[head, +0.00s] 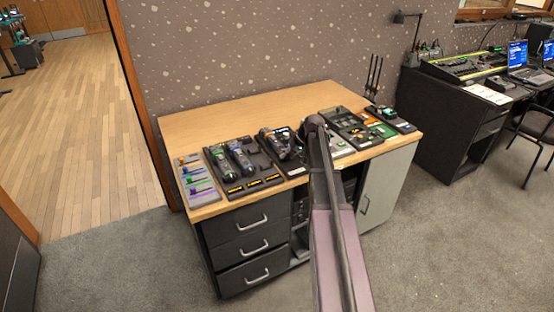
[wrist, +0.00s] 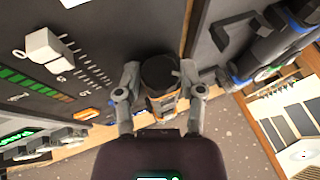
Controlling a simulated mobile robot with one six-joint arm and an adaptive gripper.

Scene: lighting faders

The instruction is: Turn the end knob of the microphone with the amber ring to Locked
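In the wrist view, a dark round end piece (wrist: 158,72) with an amber-orange band (wrist: 163,103) below it lies between the two fingers of my gripper (wrist: 160,78). It looks like the end of the amber-ring microphone. One finger is on each side, very near it; I cannot tell whether they touch it. Any Locked marking is not readable. A dark microphone with blue rings (wrist: 268,55) lies to the right, apart from the fingers. In the head view, my arm covers the gripper and the spot it works at.
The wood-topped cabinet (head: 215,118) carries a fader strip (head: 197,182), a tray with two microphones (head: 240,155), another microphone unit (head: 272,142), and control panels (head: 350,127) to the right. A white block-like knob (wrist: 48,50) stands left of my fingers. The desktop's back strip is clear.

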